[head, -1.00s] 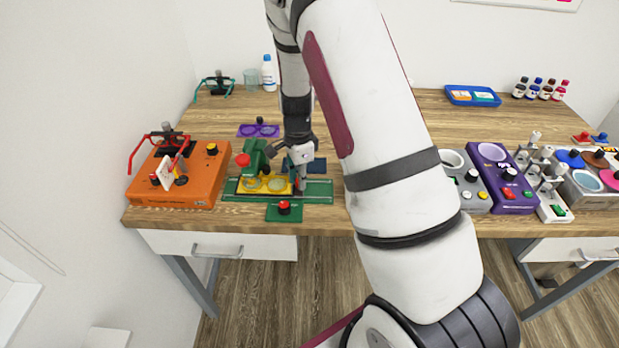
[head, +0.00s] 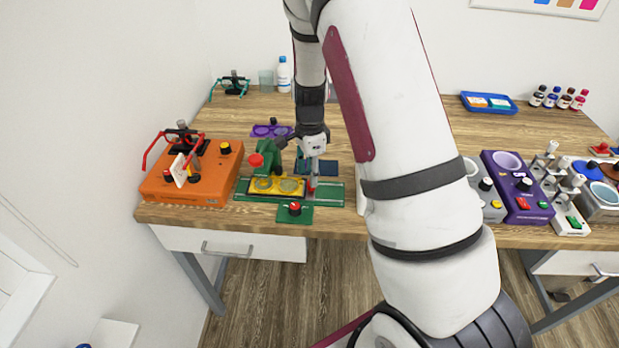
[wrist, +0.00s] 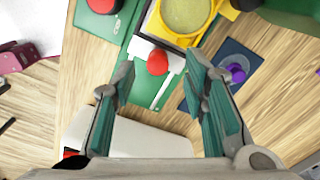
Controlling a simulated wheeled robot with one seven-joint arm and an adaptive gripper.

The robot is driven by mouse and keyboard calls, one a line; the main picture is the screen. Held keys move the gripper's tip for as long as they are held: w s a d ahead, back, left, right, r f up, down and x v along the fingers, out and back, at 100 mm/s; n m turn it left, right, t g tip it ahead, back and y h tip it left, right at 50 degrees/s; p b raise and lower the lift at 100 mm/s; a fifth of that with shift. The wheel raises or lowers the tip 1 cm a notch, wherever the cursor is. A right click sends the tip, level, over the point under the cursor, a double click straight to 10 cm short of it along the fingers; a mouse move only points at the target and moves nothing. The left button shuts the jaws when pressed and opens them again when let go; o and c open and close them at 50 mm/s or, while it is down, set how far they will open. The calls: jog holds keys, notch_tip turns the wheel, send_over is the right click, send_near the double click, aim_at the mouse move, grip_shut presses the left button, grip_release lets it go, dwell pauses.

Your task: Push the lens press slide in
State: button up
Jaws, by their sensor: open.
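The lens press is a green frame (head: 270,150) with a red knob (head: 256,160), standing on a long green base (head: 331,194). A yellow slide (head: 276,194) with two round lens seats lies along the base, in front of the frame. It also shows at the top of the wrist view (wrist: 220,8). A red knob (wrist: 158,62) on a pale T-shaped piece stands beside the slide's right end. My gripper (head: 313,180) is open over the right part of the base. In the wrist view its teal-padded fingers (wrist: 162,92) are apart, with the red knob ahead between them.
A green plate with a red button (head: 295,208) sits at the table's front edge. An orange unit (head: 195,180) stands left. A blue plate with a purple knob (wrist: 237,73) lies close to one finger. Grey and purple devices (head: 516,190) stand right.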

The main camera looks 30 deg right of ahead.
notch_tip(320, 180, up, 9)
dwell(0.3)
dwell(0.4)
jog(key=s+a+r+n+t, duration=0.1)
jog(key=s+a+r+n, duration=0.35)
jog(key=r, duration=0.35)
jog(key=s+a+r+n+t, duration=0.25)
jog(key=s+r+n, duration=0.25)
jog(key=r, duration=0.3)
jog(key=s+a+r+n+t, duration=0.1)
jog(key=s+a+r+n, duration=0.1)
jog(key=s+n, duration=0.3)
jog(key=s+a+r+n+t, duration=0.1)
jog(key=s+n, duration=0.4)
jog(key=s, duration=0.5)
notch_tip(320, 180, up, 2)
jog(key=shift+a+r, duration=0.15)
jog(key=shift+a, duration=0.45)
jog(key=shift+d, duration=0.1)
